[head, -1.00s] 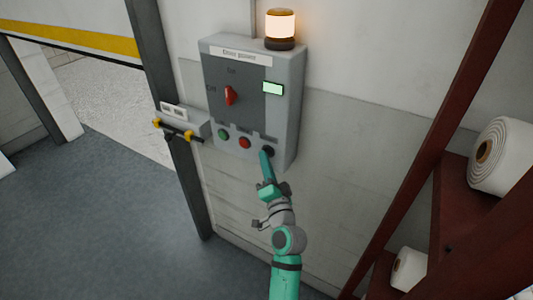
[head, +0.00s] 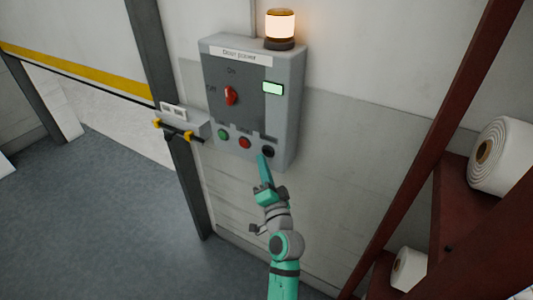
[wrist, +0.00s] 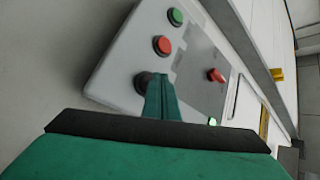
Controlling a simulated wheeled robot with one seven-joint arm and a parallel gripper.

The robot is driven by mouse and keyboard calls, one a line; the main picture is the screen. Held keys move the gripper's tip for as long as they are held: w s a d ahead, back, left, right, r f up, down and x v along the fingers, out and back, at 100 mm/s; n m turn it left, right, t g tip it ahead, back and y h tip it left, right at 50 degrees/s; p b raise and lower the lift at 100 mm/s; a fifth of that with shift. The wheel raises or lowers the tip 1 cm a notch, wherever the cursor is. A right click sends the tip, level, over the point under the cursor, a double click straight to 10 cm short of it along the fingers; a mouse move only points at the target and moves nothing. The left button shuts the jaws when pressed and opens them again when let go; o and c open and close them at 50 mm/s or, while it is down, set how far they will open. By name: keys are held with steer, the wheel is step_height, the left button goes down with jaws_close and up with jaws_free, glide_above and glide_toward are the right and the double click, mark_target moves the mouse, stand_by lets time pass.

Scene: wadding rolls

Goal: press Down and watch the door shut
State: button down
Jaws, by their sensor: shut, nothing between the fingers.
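The grey control box (head: 290,110) labelled "Door power" hangs on the wall. It has a green button (head: 222,134), a red button (head: 245,142) and a black button (head: 268,151) in a row; their labels are too small to read. My gripper (head: 264,157) is shut and empty, its tips right at the black button. In the wrist view the tips (wrist: 160,78) partly cover the black button (wrist: 143,80); I cannot tell whether they touch it. The white door (head: 60,35) with a yellow stripe is partly lowered, with an open gap below.
A red selector switch (head: 230,95) points to ON, and a green display (head: 273,88) is lit. An amber lamp (head: 280,25) glows on the box. A dark red rack (head: 450,200) with white rolls (head: 500,155) stands at right. The floor (head: 100,220) at left is clear.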

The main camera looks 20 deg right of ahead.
steer(key=shift+s+a, duration=0.8)
steer(key=shift+a, duration=0.2)
steer(key=shift+s+a, duration=0.75)
steer(key=shift+a, duration=0.25)
steer(key=s+a+f+n+g, duration=0.1)
steer(key=s+a+f+n, duration=0.3)
steer(key=s+f, duration=0.5)
steer(key=s+a+f+n+g, duration=0.1)
steer(key=s+a+f+g, duration=0.1)
steer(key=s+a+f, duration=0.5)
steer(key=s+a+f+n+g+y, duration=0.1)
steer(key=s+a+n, duration=0.3)
steer(key=s, duration=0.9)
steer(key=s+a+f+n+g+y, duration=0.1)
steer(key=s+a+n, duration=0.2)
steer(key=s, duration=1.1)
steer(key=shift+a+n+y, duration=0.4)
steer(key=shift+n, duration=0.2)
steer(key=c, duration=2.4)
jaws_free()
steer(key=shift+f, duration=0.1)
steer(key=shift+c, duration=0.2)
